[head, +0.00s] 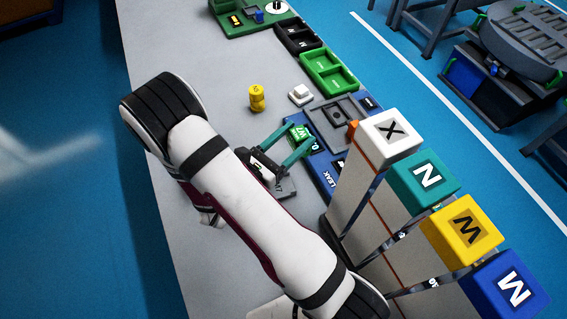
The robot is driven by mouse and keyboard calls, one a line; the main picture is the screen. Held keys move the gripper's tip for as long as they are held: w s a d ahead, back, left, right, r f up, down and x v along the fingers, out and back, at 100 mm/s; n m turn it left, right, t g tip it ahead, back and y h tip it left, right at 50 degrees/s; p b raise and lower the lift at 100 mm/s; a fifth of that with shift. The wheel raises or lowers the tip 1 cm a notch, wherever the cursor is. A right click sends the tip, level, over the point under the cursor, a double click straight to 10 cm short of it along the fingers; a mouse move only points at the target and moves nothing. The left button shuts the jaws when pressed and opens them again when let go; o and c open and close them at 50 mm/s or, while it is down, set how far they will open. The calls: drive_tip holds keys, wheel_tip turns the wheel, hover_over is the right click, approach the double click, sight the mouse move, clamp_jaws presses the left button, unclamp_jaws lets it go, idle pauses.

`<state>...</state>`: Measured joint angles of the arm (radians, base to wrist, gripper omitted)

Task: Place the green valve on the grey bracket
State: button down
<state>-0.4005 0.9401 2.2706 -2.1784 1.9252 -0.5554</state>
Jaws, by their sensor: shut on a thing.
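The green valve (300,131), a small green block with light lettering, shows between the teal fingertips of my gripper (299,136). My gripper is shut on it; the fingers stand apart by the block's width. The grey bracket (322,119) appears to be the dark grey plate with a round hole, on a blue base just right of the valve. The valve is at the bracket's left side in the picture. I cannot tell its height above the table or whether it touches the base. My arm covers part of the table.
A blue base marked LEAK (328,181) lies right of the gripper. A yellow cylinder (257,98) and a white block (300,94) stand behind. Green (330,72) and black trays line the right edge. Tall lettered posts (392,132) stand close at right. The table's left is clear.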

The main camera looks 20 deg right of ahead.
hover_over(278, 187)
drive_tip(key=a, duration=0.2)
drive_tip(key=f, duration=1)
drive_tip(key=shift+s+d, duration=0.25)
drive_tip(key=shift+s, duration=0.1)
drive_tip(key=shift+f, duration=0.1)
drive_tip(key=shift+c, duration=0.6)
unclamp_jaws()
